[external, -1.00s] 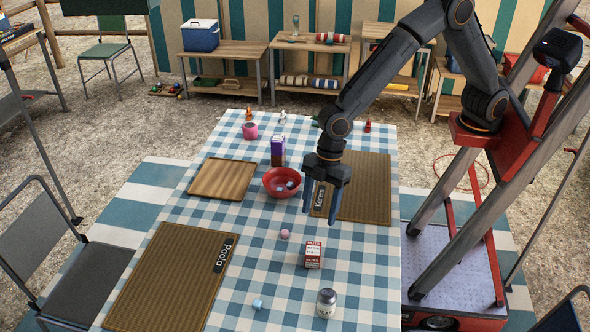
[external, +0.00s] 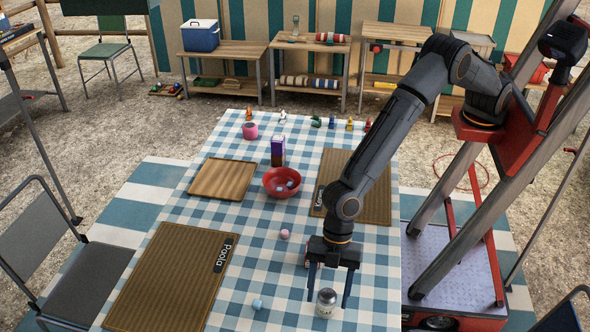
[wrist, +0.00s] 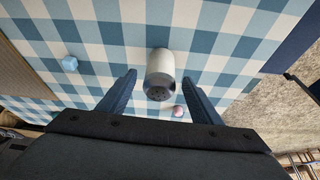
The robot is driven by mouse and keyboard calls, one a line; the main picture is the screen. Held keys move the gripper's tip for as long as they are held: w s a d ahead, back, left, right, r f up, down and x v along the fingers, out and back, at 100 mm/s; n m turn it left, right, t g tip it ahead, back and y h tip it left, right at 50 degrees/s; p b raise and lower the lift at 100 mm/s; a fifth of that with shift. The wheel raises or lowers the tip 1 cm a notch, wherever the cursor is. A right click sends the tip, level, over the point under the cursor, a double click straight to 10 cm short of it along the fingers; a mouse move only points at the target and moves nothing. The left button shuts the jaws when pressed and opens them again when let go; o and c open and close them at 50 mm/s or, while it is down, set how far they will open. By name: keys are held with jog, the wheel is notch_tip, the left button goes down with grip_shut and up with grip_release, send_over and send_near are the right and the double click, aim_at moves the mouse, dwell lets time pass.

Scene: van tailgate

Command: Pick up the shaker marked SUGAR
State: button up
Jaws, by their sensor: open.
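A small white shaker with a grey top (external: 326,304) stands upright near the front right edge of the checked table (external: 232,310). The print on its label is too small to read. My gripper (external: 328,298) is open and points down over the shaker, one finger to each side in the picture. In the wrist view the shaker (wrist: 160,68) shows between the two fingers of my gripper (wrist: 159,77), with a gap on both sides. No contact shows, and I cannot tell how far down the fingers reach beside it.
A light blue cube (external: 257,304) lies left of the shaker, and a pink ball (external: 285,234) lies further back. A red bowl (external: 281,182), a purple box (external: 278,151) and a wooden tray (external: 223,179) stand beyond. A brown mat (external: 172,278) lies at left.

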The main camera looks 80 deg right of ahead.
jog(key=shift+x, duration=0.85)
